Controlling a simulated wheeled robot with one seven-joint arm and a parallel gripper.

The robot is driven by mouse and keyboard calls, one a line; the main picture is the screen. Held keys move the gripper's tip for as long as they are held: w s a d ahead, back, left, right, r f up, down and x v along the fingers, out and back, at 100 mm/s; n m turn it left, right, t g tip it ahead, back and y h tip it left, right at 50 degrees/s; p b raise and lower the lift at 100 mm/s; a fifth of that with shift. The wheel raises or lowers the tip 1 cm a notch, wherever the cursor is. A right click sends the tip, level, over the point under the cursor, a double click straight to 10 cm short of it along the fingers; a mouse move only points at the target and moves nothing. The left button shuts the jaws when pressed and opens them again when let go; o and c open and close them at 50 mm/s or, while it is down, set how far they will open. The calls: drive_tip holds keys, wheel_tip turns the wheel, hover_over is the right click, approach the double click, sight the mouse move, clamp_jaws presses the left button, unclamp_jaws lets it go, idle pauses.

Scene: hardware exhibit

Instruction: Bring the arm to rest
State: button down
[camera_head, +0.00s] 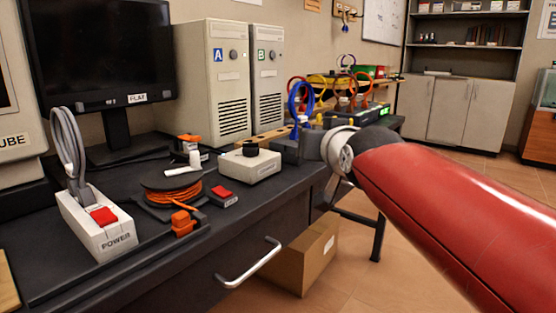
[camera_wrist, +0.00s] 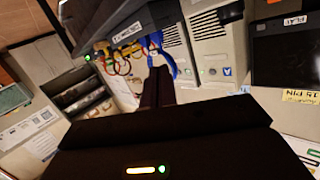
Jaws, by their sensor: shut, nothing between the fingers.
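My red arm reaches in from the right of the head view, with its pale wrist joint beside the desk's right end. My gripper (camera_wrist: 158,72) shows in the wrist view as two dark fingers close together, shut and empty. In that tilted view the fingertips overlap the blue cable loops (camera_wrist: 168,62) in the picture; I cannot tell the distance between them. The fingers cannot be made out clearly in the head view.
The dark desk (camera_head: 110,275) holds a white power strip (camera_head: 95,225), an orange cable reel (camera_head: 172,190), a white box with a black knob (camera_head: 250,165), a monitor (camera_head: 95,50) and computer towers (camera_head: 215,85). A cardboard box (camera_head: 302,258) stands below. Floor at right is clear.

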drive_tip(key=s+d+f+g+h+p, duration=0.1)
drive_tip(key=s+d+f+g, duration=0.3)
drive_tip(key=s+f, duration=0.7)
drive_tip(key=s+d+f+g+h+p, duration=0.2)
drive_tip(key=s+f+g, duration=0.4)
drive_tip(key=s+f, duration=0.5)
drive_tip(key=s+d+p, duration=0.1)
drive_tip(key=s+d, duration=0.1)
drive_tip(key=shift+s+m, duration=0.3)
drive_tip(key=shift+s, duration=0.1)
